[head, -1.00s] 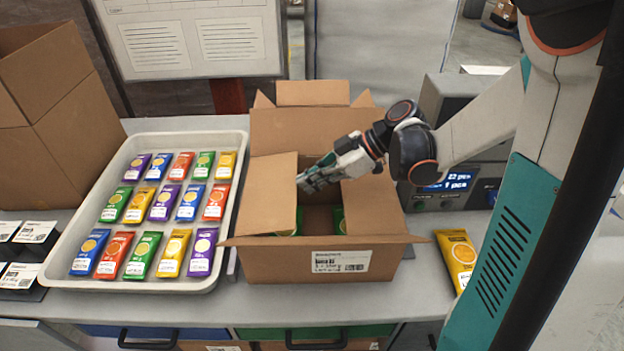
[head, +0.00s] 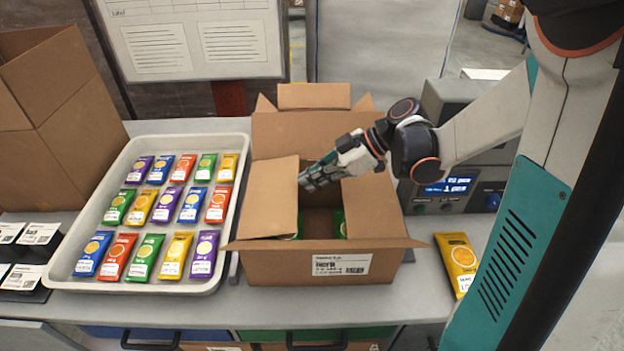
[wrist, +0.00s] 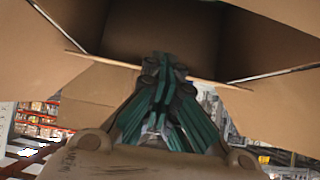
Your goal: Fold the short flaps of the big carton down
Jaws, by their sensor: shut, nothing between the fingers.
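The big carton (head: 265,266) stands open on the bench with green packs low inside. Its left flap (head: 268,198) is folded inward over the left part of the opening. Its right flap (head: 373,208) slopes inward on the right side. The far flap (head: 290,135) stands up, and the near flap (head: 320,242) sticks outward at the front. My gripper (head: 308,183) is shut and empty, over the opening beside the left flap's inner edge; I cannot tell if it touches. In the wrist view, my gripper (wrist: 163,75) points toward the dark carton interior, with flap edges around it.
A white tray (head: 236,200) of coloured packs stands close to the left. Another open carton (head: 75,130) is at the far left. A scale with a lit display (head: 448,187) and a yellow pack (head: 457,262) are at the right. A white board (head: 195,40) rises behind.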

